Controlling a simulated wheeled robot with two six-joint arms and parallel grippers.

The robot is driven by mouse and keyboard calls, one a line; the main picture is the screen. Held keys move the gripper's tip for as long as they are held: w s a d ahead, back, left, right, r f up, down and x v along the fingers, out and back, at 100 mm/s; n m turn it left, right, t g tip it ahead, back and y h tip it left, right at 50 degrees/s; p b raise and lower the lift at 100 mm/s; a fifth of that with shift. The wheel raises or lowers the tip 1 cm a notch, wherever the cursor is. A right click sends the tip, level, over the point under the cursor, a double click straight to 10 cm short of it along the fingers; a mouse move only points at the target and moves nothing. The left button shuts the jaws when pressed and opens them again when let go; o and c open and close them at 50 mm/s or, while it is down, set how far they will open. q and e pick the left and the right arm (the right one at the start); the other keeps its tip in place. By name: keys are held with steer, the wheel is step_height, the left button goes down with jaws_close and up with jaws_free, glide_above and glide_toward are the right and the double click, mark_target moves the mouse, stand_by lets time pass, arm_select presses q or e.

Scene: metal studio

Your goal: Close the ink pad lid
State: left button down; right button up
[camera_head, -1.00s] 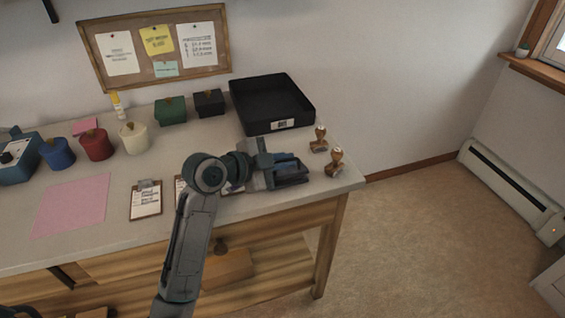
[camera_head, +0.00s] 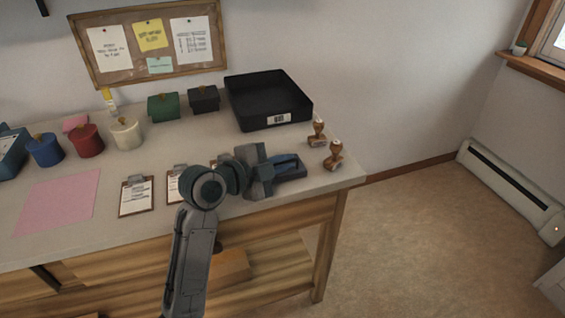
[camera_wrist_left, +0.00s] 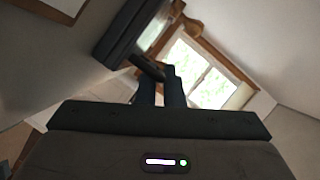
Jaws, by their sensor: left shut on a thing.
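The ink pad (camera_head: 290,184) lies near the right front corner of the desk, dark with a blue part on top, and is partly hidden by my left gripper. My left gripper (camera_head: 284,165) reaches over it from the left and is shut on its lid. How far the lid is tilted cannot be told. In the left wrist view the two fingers (camera_wrist_left: 162,85) are close together, with a dark bar beside their tips. A dark boxy thing, apparently the ink pad (camera_wrist_left: 120,32), is just above them. My right gripper is not in view.
Two wooden stamps (camera_head: 335,155) stand right of the ink pad. A black tray (camera_head: 268,122) is behind it. Clipboards (camera_head: 137,197) and pink paper (camera_head: 58,205) lie to the left, with colored pots (camera_head: 85,143) behind. The desk's right edge is close by.

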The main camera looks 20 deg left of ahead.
arm_select(q)
steer(key=shift+f, duration=0.1)
steer(key=c, duration=1.8)
jaws_free()
steer(key=v, duration=0.8)
steer(key=shift+s+a, duration=0.25)
steer(key=shift+s, duration=0.05)
steer(key=shift+v, duration=0.95)
steer(key=shift+s, duration=0.1)
